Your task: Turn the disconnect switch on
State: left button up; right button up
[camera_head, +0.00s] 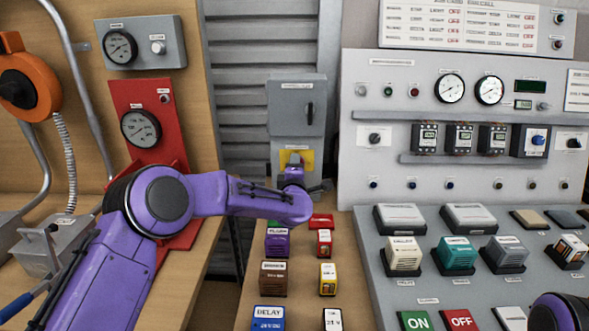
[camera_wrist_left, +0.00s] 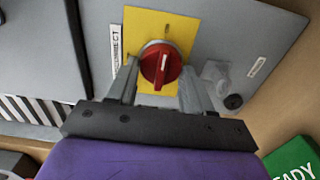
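The disconnect switch is a red rotary knob (camera_wrist_left: 160,66) on a yellow plate (camera_wrist_left: 183,30), beside a "DISCONNECT" label in the left wrist view. Its raised grip bar stands nearly upright in that view. In the head view the yellow plate (camera_head: 306,157) shows on the grey box, and my left wrist hides most of the switch. My left gripper (camera_wrist_left: 158,88) faces the knob with its fingers apart, one on each side, and nothing visibly clamped. I cannot tell whether the fingertips touch the knob. My right gripper is out of view.
Coloured relay blocks, such as a purple one (camera_head: 277,242), stand on the bench below my left arm. A grey cabinet with a dark handle (camera_head: 310,113) is above the switch. A red gauge panel (camera_head: 139,128) is at left, a console (camera_head: 372,253) at right.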

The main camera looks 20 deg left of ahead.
pick_arm(q)
jog(key=o, duration=0.3)
jog(key=shift+d, duration=0.15)
jog(key=b+v, duration=0.1)
jog(key=v, duration=0.9)
jog(key=shift+s+b, duration=0.35)
jog(key=shift+b, duration=0.05)
jog(key=shift+r, duration=0.15)
